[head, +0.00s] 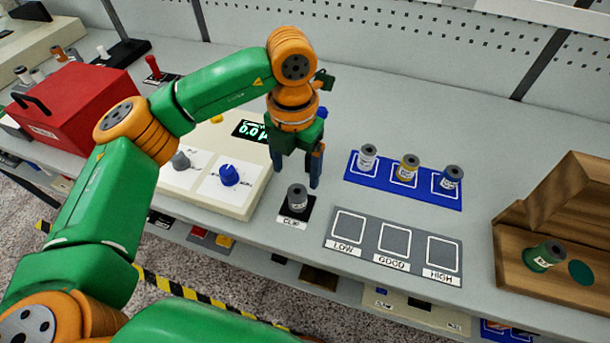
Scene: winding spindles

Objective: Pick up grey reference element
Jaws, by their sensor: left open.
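A grey-topped element (297,198) with a pale label stands upright on a small black pad marked "CLIP" or similar, near the table's front edge. It looks like the grey reference element, though its label is too small to read. My left gripper (295,180) points down just above and around the top of this element, its two dark fingers apart. I cannot tell whether a finger touches it. My right gripper is not in view.
A blue mat (403,200) holds white, yellow and blue elements. A grey board (380,262) has empty LOW, GOOD and HIGH squares. A wooden box (510,255) holds a green element (544,256). A meter with a blue knob (229,175) and a red box (75,108) stand left.

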